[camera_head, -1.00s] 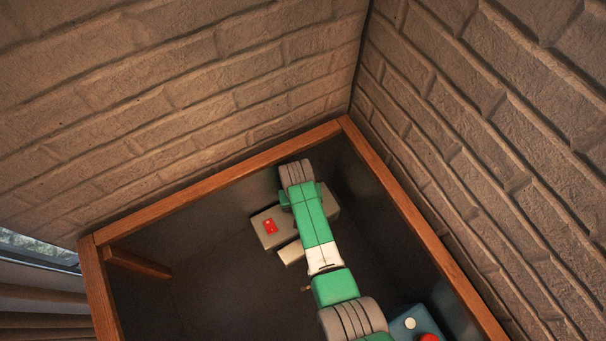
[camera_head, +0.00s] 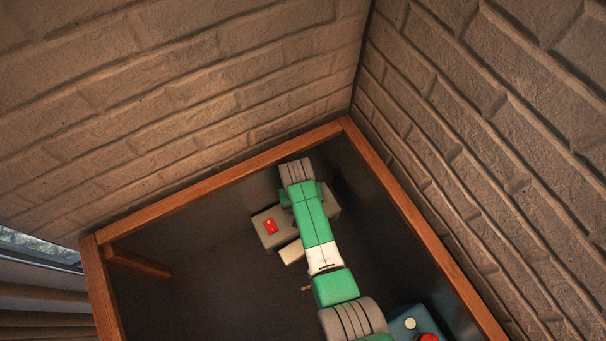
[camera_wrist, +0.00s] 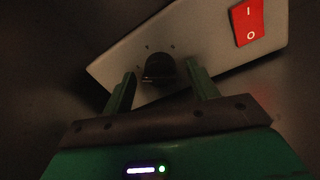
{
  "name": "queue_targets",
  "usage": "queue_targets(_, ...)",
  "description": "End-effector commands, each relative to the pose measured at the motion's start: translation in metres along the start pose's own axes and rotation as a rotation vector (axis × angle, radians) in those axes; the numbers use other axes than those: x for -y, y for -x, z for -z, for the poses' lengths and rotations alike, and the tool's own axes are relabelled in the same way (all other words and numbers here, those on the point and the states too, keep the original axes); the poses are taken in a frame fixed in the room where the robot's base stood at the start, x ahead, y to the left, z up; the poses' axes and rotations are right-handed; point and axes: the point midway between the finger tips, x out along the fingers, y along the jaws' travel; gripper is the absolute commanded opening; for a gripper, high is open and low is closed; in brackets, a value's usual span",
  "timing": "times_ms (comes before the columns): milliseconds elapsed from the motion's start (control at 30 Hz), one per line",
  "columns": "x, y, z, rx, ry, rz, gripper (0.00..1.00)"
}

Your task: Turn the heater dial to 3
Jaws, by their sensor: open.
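The heater panel is a pale grey box (camera_head: 264,238) inside the wooden-framed enclosure in the head view, partly hidden under my arm. In the wrist view the panel (camera_wrist: 205,45) lies tilted across the picture. Its dark round dial (camera_wrist: 158,69) is near the middle, with small marks around it too faint to read. A red rocker switch marked I and O (camera_wrist: 247,22) is at the panel's upper right; it also shows in the head view (camera_head: 270,226). My gripper (camera_wrist: 158,78) is open, with one green finger on each side of the dial. I cannot tell whether they touch it.
A wooden frame (camera_head: 225,182) edges the dark enclosure, with brick walls behind it. A blue box (camera_head: 402,326) with a white button and a red knob (camera_head: 428,338) stands at the lower right. The enclosure floor at the left is clear.

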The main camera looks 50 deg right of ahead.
Motion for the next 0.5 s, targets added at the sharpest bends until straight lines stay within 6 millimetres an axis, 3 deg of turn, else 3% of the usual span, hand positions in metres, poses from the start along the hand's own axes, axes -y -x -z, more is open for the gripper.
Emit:
queue_targets(200, 0.000, 0.049, 0.001, -0.003, 0.000, 0.001, 0.58)
queue_targets(333, 0.000, 0.065, 0.000, -0.001, 0.001, 0.000, 0.58)
queue_targets(500, 0.000, 0.071, 0.000, 0.000, 0.001, 0.000, 0.58)
